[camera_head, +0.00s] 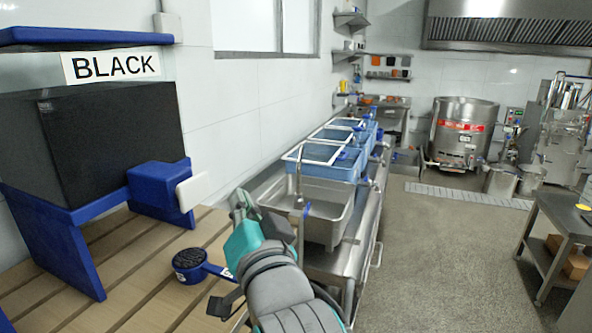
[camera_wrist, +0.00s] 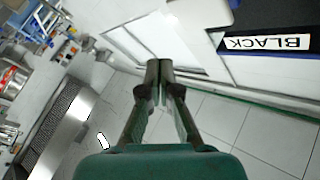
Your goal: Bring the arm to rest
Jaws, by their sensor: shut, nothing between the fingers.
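My gripper (camera_wrist: 160,68) shows in the wrist view with its two dark fingers side by side and their tips together, nothing between them. It is up in free air, with the white wall and window behind it. In the head view my grey and teal arm rises from the bottom middle, over the right edge of the wooden slatted table (camera_head: 150,300). It stands in front of the steel sink (camera_head: 325,210). I cannot clearly make out the fingers in that view.
A black box (camera_head: 115,135) in a blue frame with a BLACK sign (camera_head: 112,66) stands at left. A blue scoop (camera_head: 190,265) with dark contents lies on the table. Blue baskets (camera_head: 335,160) line the counter. A steel kettle (camera_head: 462,130) stands behind.

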